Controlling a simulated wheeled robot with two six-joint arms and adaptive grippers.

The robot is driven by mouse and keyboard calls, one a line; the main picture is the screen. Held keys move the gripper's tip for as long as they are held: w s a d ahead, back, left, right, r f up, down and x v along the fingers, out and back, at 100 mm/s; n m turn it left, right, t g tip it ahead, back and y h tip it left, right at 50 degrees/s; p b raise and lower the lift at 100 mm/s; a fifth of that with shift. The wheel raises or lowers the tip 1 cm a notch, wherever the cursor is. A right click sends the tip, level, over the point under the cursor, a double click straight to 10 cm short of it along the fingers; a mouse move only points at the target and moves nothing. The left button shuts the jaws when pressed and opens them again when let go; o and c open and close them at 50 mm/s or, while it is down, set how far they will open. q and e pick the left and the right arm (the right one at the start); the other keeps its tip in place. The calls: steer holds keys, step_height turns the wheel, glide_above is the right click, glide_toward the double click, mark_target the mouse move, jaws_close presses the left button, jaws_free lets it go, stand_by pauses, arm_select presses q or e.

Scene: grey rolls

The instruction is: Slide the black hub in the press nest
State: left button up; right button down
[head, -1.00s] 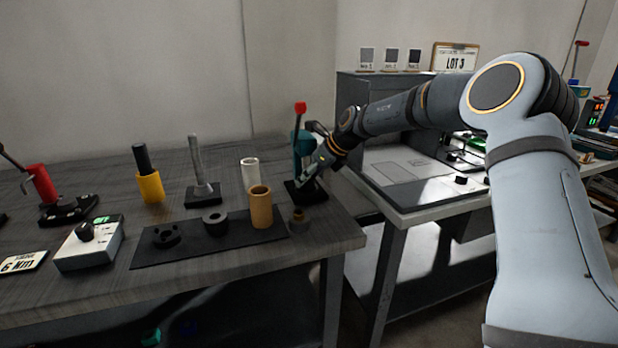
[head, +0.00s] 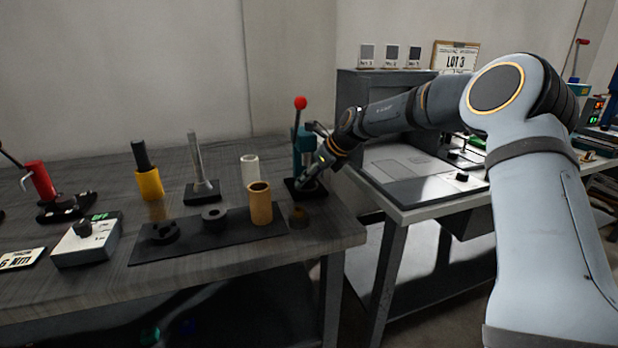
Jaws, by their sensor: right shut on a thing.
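My right gripper (head: 308,180) reaches in from the right to the base of the teal press (head: 302,140), low at the press nest (head: 292,190). It is shut on a small dark thing, taken to be the black hub, which its fingers mostly hide. I cannot tell how the hub sits in the nest. The press lever with its red knob (head: 300,103) stands upright above. My left gripper is not in view.
A dark mat (head: 190,243) holds a black lobed part (head: 163,232), a black ring (head: 214,214) and a tan tube (head: 260,205). A white cup (head: 250,168) and yellow holder (head: 150,184) stand behind.

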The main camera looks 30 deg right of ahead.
steer(key=c, duration=0.6)
jaws_free()
steer(key=v, duration=1.2)
